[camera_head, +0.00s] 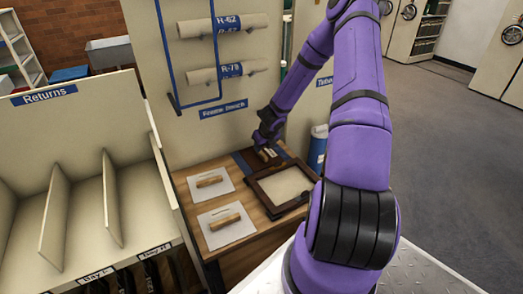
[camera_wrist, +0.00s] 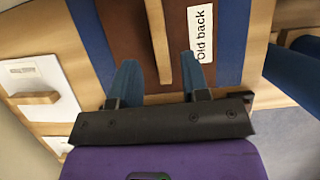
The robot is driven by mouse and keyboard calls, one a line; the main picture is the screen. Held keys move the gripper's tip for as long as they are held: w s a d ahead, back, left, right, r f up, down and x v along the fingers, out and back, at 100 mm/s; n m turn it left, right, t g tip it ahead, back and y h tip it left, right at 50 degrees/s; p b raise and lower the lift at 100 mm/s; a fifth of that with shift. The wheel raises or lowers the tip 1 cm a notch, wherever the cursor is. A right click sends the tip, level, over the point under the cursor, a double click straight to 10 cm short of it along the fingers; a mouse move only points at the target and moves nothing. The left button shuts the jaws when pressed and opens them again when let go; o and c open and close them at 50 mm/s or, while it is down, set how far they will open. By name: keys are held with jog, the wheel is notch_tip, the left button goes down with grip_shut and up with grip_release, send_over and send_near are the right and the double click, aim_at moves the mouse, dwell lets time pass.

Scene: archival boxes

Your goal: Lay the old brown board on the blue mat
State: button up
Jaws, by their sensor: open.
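The old brown board (camera_wrist: 122,30) has a wooden handle bar (camera_wrist: 158,40) and a white "Old back" label (camera_wrist: 202,35). It appears to lie on the blue mat (camera_wrist: 91,35), with blue showing along both sides. In the head view the blue mat (camera_head: 241,161) is at the back of the bench, and my gripper (camera_head: 265,155) partly hides the board. My gripper (camera_wrist: 160,82) is open in the wrist view, its fingers apart on either side of the handle's line. Whether they touch the board I cannot tell.
A dark wooden frame (camera_head: 263,196) with a pale inside stands at the bench's front right. Two white boards with wooden handles, one behind (camera_head: 211,182) and one in front (camera_head: 227,225), lie at left. A blue container (camera_head: 317,150) stands right of the bench. A Returns rack (camera_head: 45,95) is at left.

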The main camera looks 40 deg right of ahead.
jog(key=v, duration=0.7)
jog(key=shift+s+r, duration=0.2)
jog(key=shift+r, duration=0.1)
